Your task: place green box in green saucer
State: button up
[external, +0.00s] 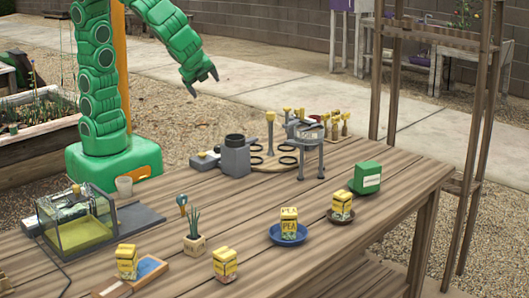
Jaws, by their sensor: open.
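A green box (366,178) with a pale label sits near the right edge of the wooden table (200,225). A blue saucer (274,238) holds a yellow box (289,222) marked PEA, and a brown saucer (333,218) holds another yellow box (341,205). My gripper (204,83) is open and empty. It hangs at the end of my green arm, high above and behind the table, well to the left of the green box.
A yellow box (225,265) stands at the front, and another (127,261) by a blue-and-wood tray (152,268). A clear-walled case (78,222), potted plant (194,242), grey device (235,160) and small stand (306,132) also occupy the table. A wooden post frame rises behind at right.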

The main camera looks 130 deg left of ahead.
jog(key=s+d+f+n+t+h, duration=0.1)
jog(key=s+d+h, duration=0.2)
jog(key=s+d, duration=0.4)
jog(key=s+d+f+n+t+h, duration=0.1)
jog(key=s+d+h, duration=0.3)
jog(key=d, duration=1.1)
jog(key=s, duration=0.3)
jog(key=shift+f+n, duration=0.15)
jog(key=shift+n, duration=0.15)
